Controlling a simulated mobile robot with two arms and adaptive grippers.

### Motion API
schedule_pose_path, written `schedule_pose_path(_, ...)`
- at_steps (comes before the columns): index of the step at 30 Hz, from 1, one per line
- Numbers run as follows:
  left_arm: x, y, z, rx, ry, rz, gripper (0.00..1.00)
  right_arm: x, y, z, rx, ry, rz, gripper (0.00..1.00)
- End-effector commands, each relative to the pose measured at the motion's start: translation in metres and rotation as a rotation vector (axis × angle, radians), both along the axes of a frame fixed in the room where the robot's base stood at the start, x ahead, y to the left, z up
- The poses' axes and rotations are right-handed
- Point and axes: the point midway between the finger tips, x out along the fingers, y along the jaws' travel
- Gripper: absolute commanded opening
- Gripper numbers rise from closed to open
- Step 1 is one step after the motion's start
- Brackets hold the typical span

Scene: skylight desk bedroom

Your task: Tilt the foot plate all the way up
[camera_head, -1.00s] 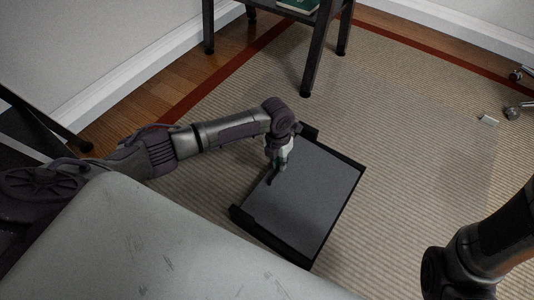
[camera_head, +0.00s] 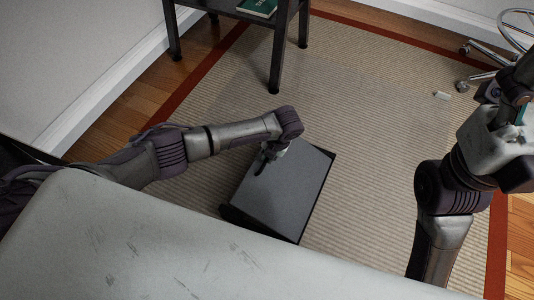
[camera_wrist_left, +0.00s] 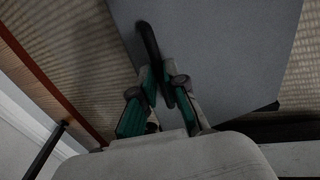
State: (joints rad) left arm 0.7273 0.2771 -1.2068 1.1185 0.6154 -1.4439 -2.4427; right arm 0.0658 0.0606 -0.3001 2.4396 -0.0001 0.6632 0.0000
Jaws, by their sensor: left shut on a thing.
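The foot plate (camera_head: 285,188) is a flat grey panel on a black frame on the rug, in the middle of the head view. It looks tilted relative to its frame; the exact angle is hard to tell. A short black bar (camera_wrist_left: 150,45) stands at the plate's left edge in the left wrist view. My left gripper (camera_head: 265,160) is shut on this bar, with its green-padded fingers (camera_wrist_left: 161,84) on either side of it. My right gripper (camera_head: 515,112) is at the right edge of the head view, far from the plate; its fingers are not clear.
A dark small table (camera_head: 276,50) with a green book (camera_head: 257,7) stands behind the plate. A wheeled chair (camera_head: 480,55) is at the upper right. A small pale object (camera_head: 442,95) lies on the rug (camera_head: 370,120). The rug right of the plate is clear.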

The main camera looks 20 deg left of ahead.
Motion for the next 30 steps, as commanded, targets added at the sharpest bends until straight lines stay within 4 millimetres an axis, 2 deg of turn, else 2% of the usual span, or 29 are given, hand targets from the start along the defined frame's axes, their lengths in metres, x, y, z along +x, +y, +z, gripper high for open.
schedule_pose_path(3, 0.002, 0.0, 0.002, -0.002, -0.004, 0.0, 0.0, 0.0, 0.0, 0.0, -0.001, 0.0, 0.0, 0.72)
schedule_pose_path(4, 0.002, 0.0, 0.002, -0.002, -0.004, 0.0, 0.13, 0.0, 0.0, 0.0, -0.001, 0.0, 0.0, 0.72)
schedule_pose_path(8, 0.001, 0.0, 0.001, -0.002, -0.003, 0.0, 0.35, 0.0, 0.0, 0.0, -0.001, -0.001, 0.0, 0.72)
schedule_pose_path(9, 0.001, 0.0, 0.001, -0.001, -0.002, 0.0, 0.37, 0.0, 0.0, 0.0, -0.001, -0.001, 0.0, 0.72)
schedule_pose_path(20, 0.001, -0.001, 0.006, -0.002, -0.002, 0.0, 0.37, 0.0, 0.0, 0.001, 0.0, 0.0, 0.0, 0.72)
schedule_pose_path(23, 0.001, -0.004, 0.019, -0.004, -0.003, -0.001, 0.37, 0.0, 0.0, 0.001, 0.0, 0.0, 0.0, 0.72)
schedule_pose_path(30, -0.001, -0.016, 0.07, -0.004, -0.005, -0.001, 0.37, 0.0, 0.0, 0.0, 0.0, 0.0, 0.0, 0.72)
